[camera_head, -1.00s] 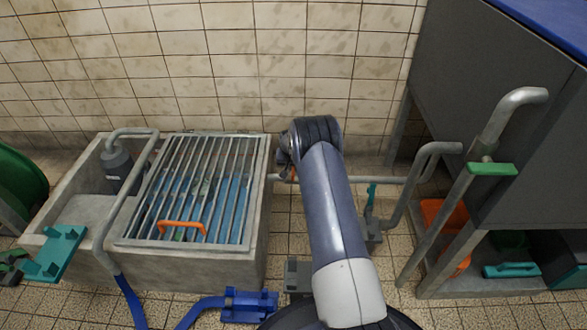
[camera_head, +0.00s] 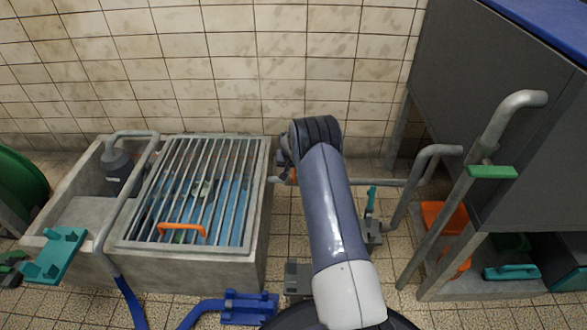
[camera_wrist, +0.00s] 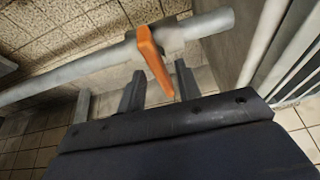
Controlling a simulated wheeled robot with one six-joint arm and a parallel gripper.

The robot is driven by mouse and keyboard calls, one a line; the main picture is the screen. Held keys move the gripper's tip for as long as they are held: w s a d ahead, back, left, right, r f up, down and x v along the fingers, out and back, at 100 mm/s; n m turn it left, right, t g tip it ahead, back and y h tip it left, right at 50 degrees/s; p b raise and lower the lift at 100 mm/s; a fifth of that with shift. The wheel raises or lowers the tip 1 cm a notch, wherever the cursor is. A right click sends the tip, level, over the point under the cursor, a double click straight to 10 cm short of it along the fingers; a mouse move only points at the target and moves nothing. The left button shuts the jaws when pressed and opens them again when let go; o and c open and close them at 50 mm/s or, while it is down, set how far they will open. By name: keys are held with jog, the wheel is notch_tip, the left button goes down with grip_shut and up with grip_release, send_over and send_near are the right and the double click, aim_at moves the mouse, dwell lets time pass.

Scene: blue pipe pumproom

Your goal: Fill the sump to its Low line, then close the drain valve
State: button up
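The concrete sump (camera_head: 190,268) stands at left in the head view under a steel bar grate (camera_head: 150,205) with an orange handle (camera_head: 182,229). Blue water (camera_head: 232,200) shows between the bars; I cannot make out a Low line. A grey pipe (camera_wrist: 75,72) carries an orange valve lever (camera_wrist: 154,62) in the wrist view. My gripper (camera_wrist: 160,76) is open, its two dark fingers on either side of the lever's lower end with gaps visible. In the head view my arm mostly hides the gripper and lever, beside the sump's right wall.
A teal-handled valve (camera_head: 371,199) sits on the floor pipework right of my arm. A green handle (camera_head: 492,171) is on an upright pipe by the grey cabinet (camera_head: 470,90). A blue hose fitting (camera_head: 249,306) and teal bracket (camera_head: 56,256) are near the sump.

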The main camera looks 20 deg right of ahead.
jog(key=p+v, duration=0.3)
jog(key=v, duration=0.7)
jog(key=b+x, duration=0.4)
jog(key=x, duration=0.7)
jog(key=shift+f, duration=0.15)
jog(key=shift+r+p, duration=0.35)
jog(key=shift+n, duration=0.5)
jog(key=shift+f, duration=0.1)
